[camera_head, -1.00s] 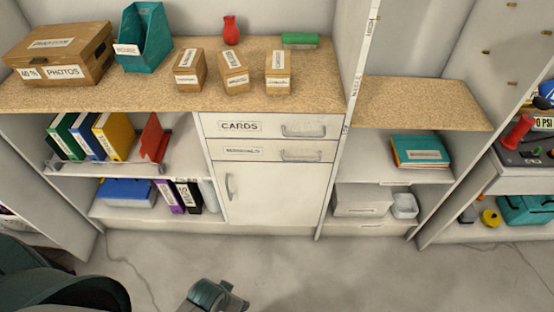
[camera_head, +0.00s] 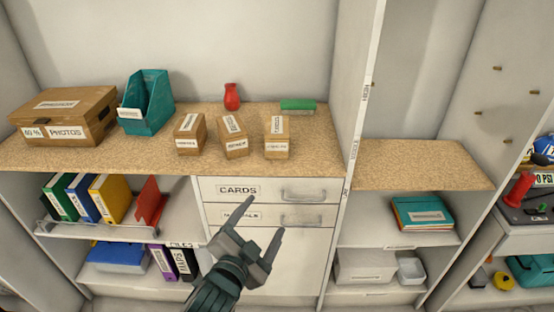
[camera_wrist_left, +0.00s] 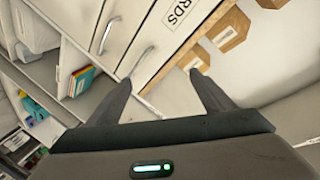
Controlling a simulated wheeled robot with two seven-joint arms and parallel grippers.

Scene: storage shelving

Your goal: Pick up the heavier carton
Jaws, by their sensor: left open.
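Three small brown cartons stand in a row on the speckled countertop: the left carton (camera_head: 190,134), the middle carton (camera_head: 233,137) and the right carton (camera_head: 277,138). Each has white labels on top and front, too small to read. They look alike in size. My left gripper (camera_head: 263,216) is open and empty, in front of the drawers, below and nearer than the cartons. In the left wrist view, its two fingers (camera_wrist_left: 160,90) are apart, with cartons (camera_wrist_left: 228,28) beyond, near the top. My right gripper is not in view.
A large PHOTOS box (camera_head: 66,117) and teal file holder (camera_head: 146,103) stand left of the cartons. A red vase (camera_head: 231,96) and green object (camera_head: 298,104) are behind. A tall white divider (camera_head: 357,90) bounds the counter's right. The counter in front of the cartons is clear.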

